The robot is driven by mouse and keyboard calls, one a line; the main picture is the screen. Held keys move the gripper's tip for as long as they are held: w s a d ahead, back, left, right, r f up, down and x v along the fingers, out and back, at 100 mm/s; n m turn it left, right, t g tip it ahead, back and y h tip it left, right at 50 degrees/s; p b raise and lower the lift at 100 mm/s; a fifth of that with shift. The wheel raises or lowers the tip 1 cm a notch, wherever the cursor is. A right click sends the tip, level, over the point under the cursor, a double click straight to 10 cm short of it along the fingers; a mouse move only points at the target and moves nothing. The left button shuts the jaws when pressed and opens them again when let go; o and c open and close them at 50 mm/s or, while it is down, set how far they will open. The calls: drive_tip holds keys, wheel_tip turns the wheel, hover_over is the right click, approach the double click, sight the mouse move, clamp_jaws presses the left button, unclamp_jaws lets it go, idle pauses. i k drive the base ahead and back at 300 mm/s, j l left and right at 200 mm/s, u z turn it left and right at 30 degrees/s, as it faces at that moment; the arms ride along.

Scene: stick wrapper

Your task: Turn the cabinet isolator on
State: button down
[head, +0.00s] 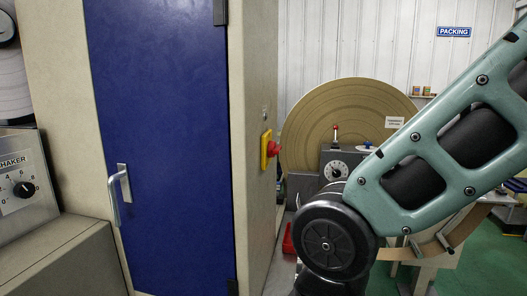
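The cabinet isolator (268,149) is a red rotary handle on a yellow plate. It sits on the beige side wall of the cabinet (254,60), right of the blue door (165,110). It is seen nearly edge-on, so I cannot tell its switch position. My arm's teal link slopes down from the upper right to a black joint right of and below the isolator. My gripper is not in view, and no part of my arm visibly touches the isolator.
The blue door looks closed and has a metal handle (122,190). A shaker panel (20,185) with a knob stands at left. Behind are a large brown reel (335,110) and a grey dial box (345,165). Green floor (490,265) shows at lower right.

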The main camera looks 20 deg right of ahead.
sight(273, 149)
drive_tip(key=l+u, duration=0.1)
drive_tip(key=u, duration=0.35)
drive_tip(key=i+l+u, duration=0.1)
drive_tip(key=u, duration=0.35)
drive_tip(key=l+u, duration=0.35)
drive_tip(key=l, duration=0.25)
drive_tip(key=l+u, duration=0.35)
drive_tip(key=l, duration=0.25)
drive_tip(key=l+u, duration=0.35)
drive_tip(key=l, duration=0.25)
